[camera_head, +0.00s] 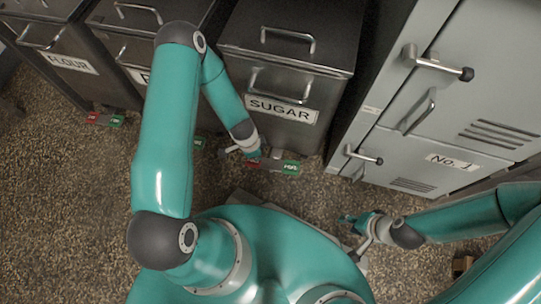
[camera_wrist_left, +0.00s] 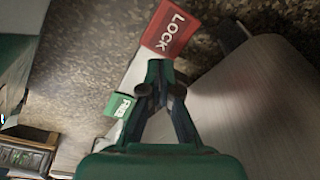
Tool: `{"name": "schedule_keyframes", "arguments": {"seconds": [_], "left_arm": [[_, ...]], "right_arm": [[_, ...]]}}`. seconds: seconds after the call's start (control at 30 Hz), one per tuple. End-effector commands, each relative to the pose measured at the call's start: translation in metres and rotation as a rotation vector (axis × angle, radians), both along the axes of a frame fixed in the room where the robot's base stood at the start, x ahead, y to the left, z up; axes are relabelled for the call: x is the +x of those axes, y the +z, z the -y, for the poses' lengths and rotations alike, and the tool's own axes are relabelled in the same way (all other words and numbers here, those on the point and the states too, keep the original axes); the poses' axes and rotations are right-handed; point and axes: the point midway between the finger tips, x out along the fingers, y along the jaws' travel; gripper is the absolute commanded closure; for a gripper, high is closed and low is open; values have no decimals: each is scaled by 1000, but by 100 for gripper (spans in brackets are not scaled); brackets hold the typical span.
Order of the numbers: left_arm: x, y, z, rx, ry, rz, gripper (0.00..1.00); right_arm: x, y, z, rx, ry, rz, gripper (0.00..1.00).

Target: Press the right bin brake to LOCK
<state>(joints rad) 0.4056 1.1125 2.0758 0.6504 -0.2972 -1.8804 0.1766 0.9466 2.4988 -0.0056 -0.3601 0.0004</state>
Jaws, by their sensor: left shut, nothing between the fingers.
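The right bin, labelled SUGAR (camera_head: 283,108), stands at the back centre. Its brake bar sits low at its front, with a red end (camera_head: 254,165) and a green end (camera_head: 291,168). In the left wrist view the red end reads LOCK (camera_wrist_left: 171,29) and the green end reads FREE (camera_wrist_left: 121,105). My left gripper (camera_head: 256,156) is shut and empty at the brake, by its red end. In the left wrist view its closed tips (camera_wrist_left: 160,70) lie over the bar between the two ends; contact cannot be told. My right gripper (camera_head: 350,220) hangs over the floor, apart from the brake.
The FLOUR bin (camera_head: 70,62) and a middle bin (camera_head: 122,47), partly hidden by my left arm, stand to the left. The FLOUR bin has a similar brake (camera_head: 105,119). A grey cabinet (camera_head: 395,155) with protruding handles stands at right. Speckled floor is open at left.

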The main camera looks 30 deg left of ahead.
Motion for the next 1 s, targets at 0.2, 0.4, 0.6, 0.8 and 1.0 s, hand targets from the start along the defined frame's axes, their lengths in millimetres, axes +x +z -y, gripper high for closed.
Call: {"name": "schedule_keyframes", "arguments": {"seconds": [0.2,0.4,0.6,0.8,1.0], "left_arm": [[0,21,0,0,0,0,100],[0,35,0,0,0,0,100],[0,43,0,0,-1,0,100],[0,42,0,0,-1,0,100],[0,42,0,0,-1,0,100]], "right_arm": [[0,22,0,0,0,0,61],[0,38,0,0,0,0,61],[0,46,0,0,0,0,61],[0,45,0,0,0,0,61],[0,45,0,0,0,0,61]]}}
